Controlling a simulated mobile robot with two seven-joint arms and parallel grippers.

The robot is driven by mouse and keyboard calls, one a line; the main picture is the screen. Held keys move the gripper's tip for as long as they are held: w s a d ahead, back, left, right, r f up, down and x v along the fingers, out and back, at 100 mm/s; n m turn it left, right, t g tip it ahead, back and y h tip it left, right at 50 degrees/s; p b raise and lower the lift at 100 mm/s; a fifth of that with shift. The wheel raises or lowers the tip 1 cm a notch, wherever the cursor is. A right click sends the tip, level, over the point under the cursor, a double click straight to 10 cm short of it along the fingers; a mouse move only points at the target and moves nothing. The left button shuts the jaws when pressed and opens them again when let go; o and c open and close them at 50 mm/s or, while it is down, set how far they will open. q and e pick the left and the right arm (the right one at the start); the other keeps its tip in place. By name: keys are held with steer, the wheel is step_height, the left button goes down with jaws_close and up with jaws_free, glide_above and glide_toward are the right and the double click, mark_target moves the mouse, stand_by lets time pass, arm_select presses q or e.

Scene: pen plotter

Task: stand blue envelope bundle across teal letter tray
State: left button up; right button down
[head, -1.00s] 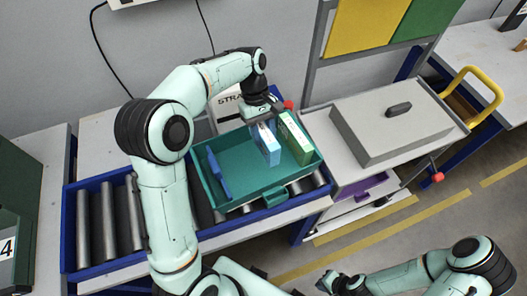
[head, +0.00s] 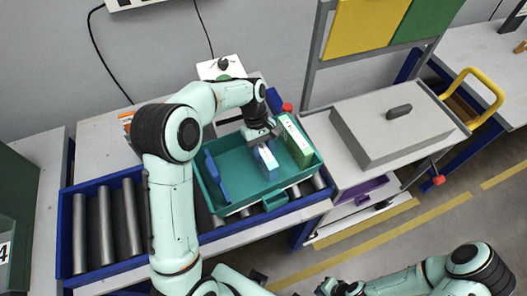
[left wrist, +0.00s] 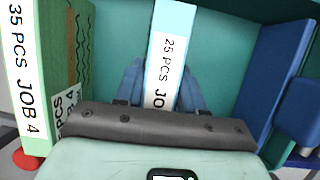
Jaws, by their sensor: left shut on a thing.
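The light blue envelope bundle (head: 266,161), with a white label, is upright inside the teal letter tray (head: 247,207). It also shows in the left wrist view (left wrist: 172,50), where its label reads "25 PCS JO". My left gripper (head: 264,146) is shut on its upper part, and its blue fingers (left wrist: 160,88) lie on both sides of it. I cannot tell whether the bundle's lower edge touches the tray floor. My right gripper (head: 328,286) is low at the bottom of the head view, away from the tray; its jaws are too small to read.
A green bundle (head: 296,143) stands at the tray's right end, labelled "35 PCS JOB 4" in the left wrist view (left wrist: 48,75). A dark blue upright piece (head: 216,176) stands at the tray's left. The tray sits on a roller conveyor (head: 104,220). A grey case (head: 390,125) lies to the right.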

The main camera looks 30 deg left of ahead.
arm_select(q)
steer(key=shift+f, duration=0.15)
steer(key=o, duration=1.1)
arm_select(e)
steer(key=shift+s, duration=0.1)
arm_select(q)
steer(key=p+v, duration=0.2)
steer(key=v, duration=1)
steer(key=shift+r, duration=0.25)
arm_select(e)
steer(key=w+r, duration=0.3)
steer(key=shift+r, duration=0.1)
arm_select(q)
steer(key=shift+s+d, duration=0.1)
